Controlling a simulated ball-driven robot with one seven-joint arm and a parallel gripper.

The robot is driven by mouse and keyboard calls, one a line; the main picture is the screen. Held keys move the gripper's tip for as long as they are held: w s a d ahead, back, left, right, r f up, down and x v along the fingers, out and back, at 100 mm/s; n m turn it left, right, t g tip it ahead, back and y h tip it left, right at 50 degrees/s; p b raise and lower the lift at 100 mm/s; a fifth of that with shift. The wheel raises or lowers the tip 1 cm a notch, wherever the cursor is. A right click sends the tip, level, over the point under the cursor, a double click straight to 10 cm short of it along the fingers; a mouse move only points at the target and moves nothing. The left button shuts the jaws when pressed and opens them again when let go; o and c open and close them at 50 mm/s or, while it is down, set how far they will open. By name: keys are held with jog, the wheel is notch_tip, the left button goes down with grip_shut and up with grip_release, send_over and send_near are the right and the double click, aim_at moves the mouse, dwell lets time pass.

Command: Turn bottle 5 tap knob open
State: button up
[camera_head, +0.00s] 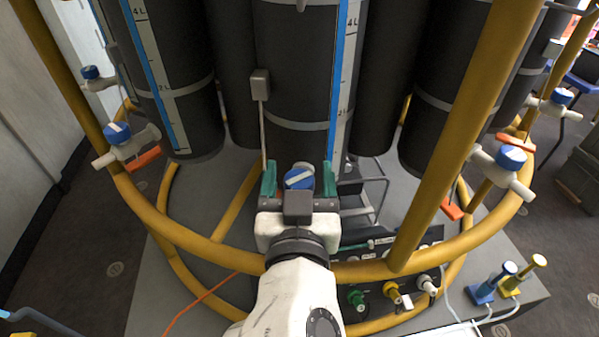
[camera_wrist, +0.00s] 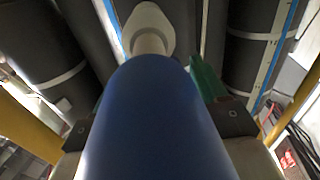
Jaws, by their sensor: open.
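A blue tap knob (camera_head: 299,178) with a white stripe across its top stands in front of the middle dark bottle (camera_head: 297,95). No bottle number is readable. The stripe lies nearly crosswise, slightly tilted. My gripper (camera_head: 299,182) is open, with one green finger on each side of the knob. I cannot tell whether either finger touches it. In the wrist view the blue knob (camera_wrist: 160,125) fills the middle, very close. The white tap body (camera_wrist: 149,28) shows beyond it.
A yellow tubular frame (camera_head: 190,241) rings the bottles, with an upright (camera_head: 440,175) to my gripper's right. Other blue-knobbed taps stand left (camera_head: 117,133) and right (camera_head: 511,158). A panel (camera_head: 385,275) with coloured connectors lies below right. A thin rod with a grey block (camera_head: 260,84) rises behind.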

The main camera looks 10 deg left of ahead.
jog(key=shift+c, duration=0.4)
jog(key=c, duration=0.9)
jog(key=shift+n+y, duration=0.3)
jog(key=shift+y, duration=0.2)
jog(key=n+y+p, duration=0.1)
jog(key=g+y+p, duration=0.1)
jog(key=n+y+p, duration=0.1)
jog(key=y, duration=0.1)
jog(key=shift+r+n, duration=0.25)
jog(key=shift+n, duration=0.05)
jog(key=shift+n+g+y+p, duration=0.75)
jog(key=shift+y+p, duration=0.2)
jog(key=shift+y, duration=0.15)
jog(key=shift+f+n+g+y+b, duration=0.15)
jog(key=shift+n+g+y+b, duration=0.25)
jog(key=shift+n+g+y, duration=0.3)
jog(key=shift+f+n+g+y+b, duration=0.15)
jog(key=shift+n+g+y+b, duration=0.3)
jog(key=shift+n+y, duration=0.4)
jog(key=shift+n+g+y+b, duration=0.4)
jog(key=shift+g+y+b, duration=0.25)
jog(key=shift+g+y, duration=0.1)
jog(key=shift+n+g+y+b, duration=0.3)
jog(key=shift+g+b, duration=0.05)
jog(key=shift+b, duration=0.05)
